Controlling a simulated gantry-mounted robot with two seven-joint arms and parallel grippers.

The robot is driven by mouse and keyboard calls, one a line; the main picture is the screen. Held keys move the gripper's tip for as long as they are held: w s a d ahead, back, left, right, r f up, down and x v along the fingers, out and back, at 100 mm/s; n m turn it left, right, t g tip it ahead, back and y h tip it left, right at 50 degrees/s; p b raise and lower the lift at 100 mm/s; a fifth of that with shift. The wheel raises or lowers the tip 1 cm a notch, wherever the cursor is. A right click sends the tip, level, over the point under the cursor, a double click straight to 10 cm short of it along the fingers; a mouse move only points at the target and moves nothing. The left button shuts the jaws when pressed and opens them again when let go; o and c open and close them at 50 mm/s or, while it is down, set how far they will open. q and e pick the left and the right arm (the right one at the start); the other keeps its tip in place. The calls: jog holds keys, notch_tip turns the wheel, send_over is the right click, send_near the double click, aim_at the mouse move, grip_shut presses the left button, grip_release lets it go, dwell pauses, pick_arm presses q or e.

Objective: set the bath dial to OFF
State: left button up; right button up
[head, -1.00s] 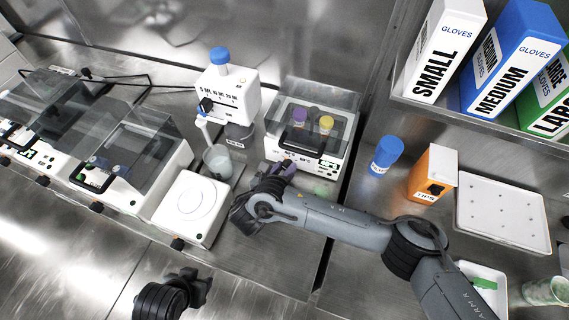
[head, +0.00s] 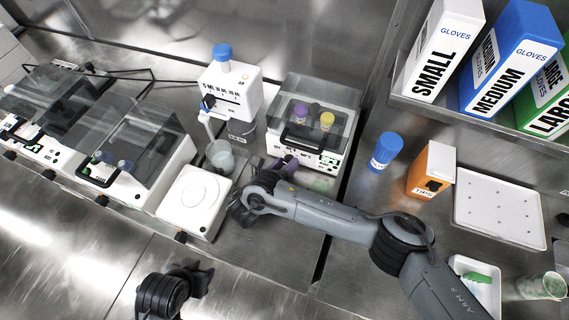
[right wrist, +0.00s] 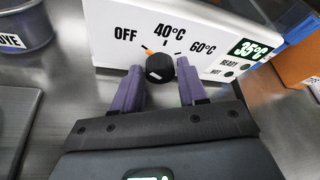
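The bath (head: 325,162) is a white box with a clear lid and a purple-capped and a yellow-capped tube. Its front panel in the right wrist view (right wrist: 110,40) reads OFF, 40°C and 60°C, with a 35°C display (right wrist: 250,49). The black dial (right wrist: 160,67) has an orange mark at its upper left, between the OFF and 40°C labels. My right gripper (right wrist: 159,80) is open, its purple fingers on either side of the dial; I cannot tell whether they touch it. My right gripper in the head view (head: 285,166) is at the bath's front. My left gripper (head: 197,280) is low, away from the bath; its fingers are unclear.
A white device with a blue cap (head: 235,95) and a beaker (head: 220,160) stand left of the bath, behind a white plate device (head: 195,203). A blue-capped bottle (head: 385,152), an orange box (head: 431,172) and a white tray (head: 500,210) stand to the right.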

jog(key=shift+o, duration=1.2)
jog(key=shift+r, duration=0.1)
jog(key=shift+s+a, duration=0.2)
jog(key=v, duration=0.5)
jog(key=shift+s, duration=0.1)
jog(key=s+r+p, duration=0.1)
jog(key=p, duration=0.1)
jog(key=s+a+r+p, duration=0.1)
jog(key=p, duration=0.1)
jog(key=shift+s+a, duration=0.2)
jog(key=shift+a, duration=0.05)
jog(key=shift+s+a+p, duration=0.45)
jog(key=shift+s+p, duration=0.3)
jog(key=shift+s, duration=0.05)
